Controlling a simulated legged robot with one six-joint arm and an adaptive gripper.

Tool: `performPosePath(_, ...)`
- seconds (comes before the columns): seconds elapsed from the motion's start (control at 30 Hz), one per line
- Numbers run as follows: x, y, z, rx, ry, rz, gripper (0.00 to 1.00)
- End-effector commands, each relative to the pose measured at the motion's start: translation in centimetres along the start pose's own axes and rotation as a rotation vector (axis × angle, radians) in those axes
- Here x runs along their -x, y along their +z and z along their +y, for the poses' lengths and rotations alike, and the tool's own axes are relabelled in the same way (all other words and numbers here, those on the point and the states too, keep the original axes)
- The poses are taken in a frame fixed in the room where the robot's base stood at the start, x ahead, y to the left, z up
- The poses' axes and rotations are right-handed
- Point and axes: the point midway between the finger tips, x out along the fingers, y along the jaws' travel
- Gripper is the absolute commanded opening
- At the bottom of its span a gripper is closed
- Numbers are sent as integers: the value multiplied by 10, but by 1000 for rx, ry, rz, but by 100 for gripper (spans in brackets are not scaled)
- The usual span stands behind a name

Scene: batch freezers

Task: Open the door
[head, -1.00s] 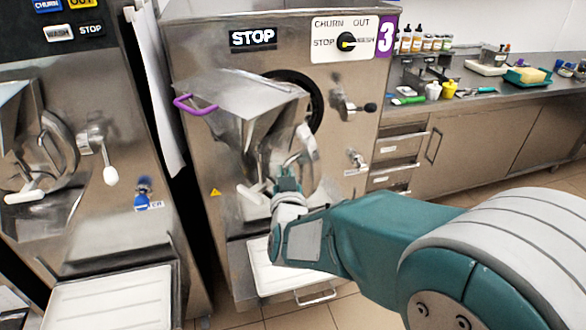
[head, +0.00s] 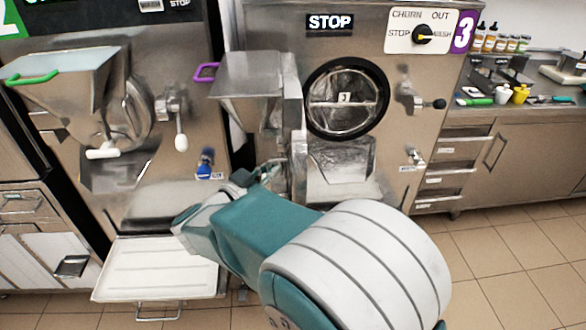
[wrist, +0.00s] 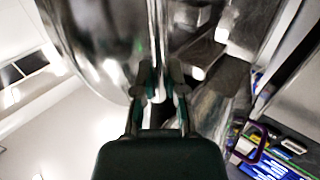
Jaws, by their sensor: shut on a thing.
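The door of freezer number 3 (head: 345,50) is the steel hopper door (head: 255,78) with a purple handle (head: 206,72). It stands swung out to the left, edge toward me. The round barrel opening (head: 345,100) shows uncovered to its right. My gripper (head: 268,170) is low at the door's near side, partly hidden by my wrist. In the wrist view my gripper (wrist: 160,82) has its fingers close together against the door's shiny metal (wrist: 95,45). It is shut on what seems to be the door's handle, whose shape is mostly hidden.
Another freezer with a green-handled hopper (head: 70,72) stands close on the left, with a white tray (head: 155,268) low in front. A counter (head: 530,105) with bottles and tools runs to the right. The tiled floor (head: 510,250) at right is clear.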

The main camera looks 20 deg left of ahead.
Motion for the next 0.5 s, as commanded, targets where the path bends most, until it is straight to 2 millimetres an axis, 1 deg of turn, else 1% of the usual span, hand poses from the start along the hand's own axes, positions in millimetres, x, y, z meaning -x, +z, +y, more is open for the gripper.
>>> performPosePath(0.03,4,0,-8,-2,20,2,0)
performPosePath(0.2,12,-1,-24,-3,17,3,0)
performPosePath(0.3,15,-1,-31,-3,17,2,0)
performPosePath(0.5,19,-2,-38,-3,17,2,0)
